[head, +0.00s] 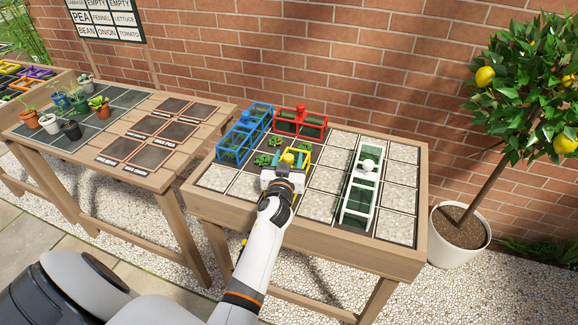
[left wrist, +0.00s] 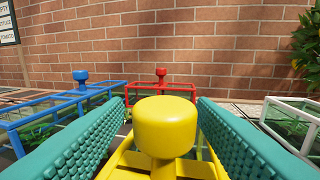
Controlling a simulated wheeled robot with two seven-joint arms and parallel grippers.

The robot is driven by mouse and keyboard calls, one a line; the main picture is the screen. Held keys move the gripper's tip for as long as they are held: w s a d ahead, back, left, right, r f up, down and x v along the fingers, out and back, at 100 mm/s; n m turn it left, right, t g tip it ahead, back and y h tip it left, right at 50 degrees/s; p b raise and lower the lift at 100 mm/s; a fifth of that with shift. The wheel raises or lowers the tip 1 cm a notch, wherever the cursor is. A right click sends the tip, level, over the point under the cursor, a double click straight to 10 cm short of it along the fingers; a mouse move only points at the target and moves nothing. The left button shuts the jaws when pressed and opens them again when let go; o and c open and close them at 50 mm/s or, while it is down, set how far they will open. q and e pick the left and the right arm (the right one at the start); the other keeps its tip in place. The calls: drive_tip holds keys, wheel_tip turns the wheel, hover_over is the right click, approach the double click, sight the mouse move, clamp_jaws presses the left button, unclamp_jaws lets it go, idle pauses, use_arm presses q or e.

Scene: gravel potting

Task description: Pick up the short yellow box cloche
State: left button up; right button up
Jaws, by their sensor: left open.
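The short yellow box cloche (head: 302,157) stands on the gridded table bed, mostly hidden behind my left gripper in the head view. Its yellow frame and round knob (left wrist: 165,125) fill the lower middle of the left wrist view. My left gripper (head: 285,178) is open, with its green ribbed fingers on either side of the knob. A gap shows between the knob and each finger. My right gripper is not in view.
A blue cloche (head: 238,140) stands behind to the left and a red cloche (head: 300,122) behind. A long white cloche (head: 361,190) stands to the right. Small green plants (head: 263,160) lie just left of the gripper. Gravel squares (head: 318,206) in front are bare.

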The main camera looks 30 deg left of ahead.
use_arm(q)
drive_tip(key=shift+s+d, duration=0.1)
drive_tip(key=shift+d, duration=0.05)
drive_tip(key=shift+s+d+r, duration=0.15)
drive_tip(key=shift+s+r, duration=0.1)
drive_tip(key=shift+s+d+r, duration=0.1)
drive_tip(key=shift+c, duration=2.5)
clamp_jaws()
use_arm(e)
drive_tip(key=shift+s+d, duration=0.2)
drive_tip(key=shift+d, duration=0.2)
